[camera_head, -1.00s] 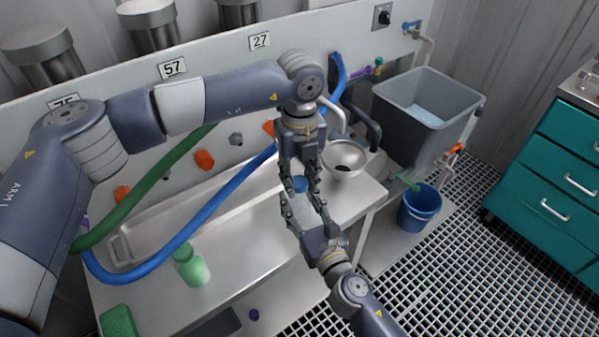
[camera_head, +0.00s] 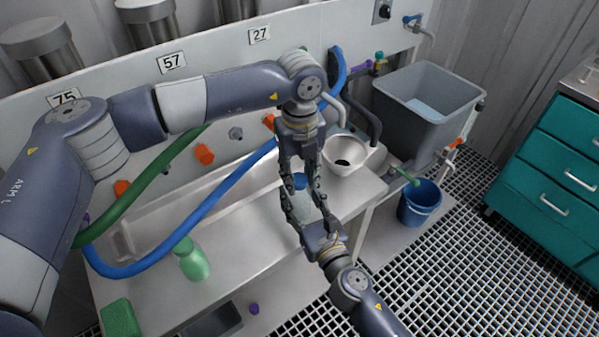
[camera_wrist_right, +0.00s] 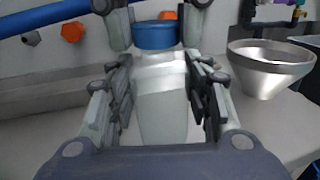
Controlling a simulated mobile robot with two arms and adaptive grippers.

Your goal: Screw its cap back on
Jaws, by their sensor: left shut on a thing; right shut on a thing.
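A clear, pale bottle (camera_wrist_right: 160,105) stands upright between the fingers of my right gripper (camera_wrist_right: 160,88), which is shut on its body. The blue cap (camera_wrist_right: 156,35) sits at the bottle's mouth, with no clear gap below it; how far it is threaded I cannot tell. My left gripper (camera_head: 301,184) comes down from above and is shut on the cap, its fingertips on both sides of it in the right wrist view. In the head view the fingers partly hide the cap (camera_head: 300,180) and the bottle (camera_head: 300,204).
A metal funnel (camera_head: 343,156) stands close right of the grippers. A green bottle (camera_head: 192,262), a green sponge (camera_head: 121,319) and a blue hose (camera_head: 205,218) lie to the left. A grey basin (camera_head: 425,110) and blue bucket (camera_head: 419,205) are on the right.

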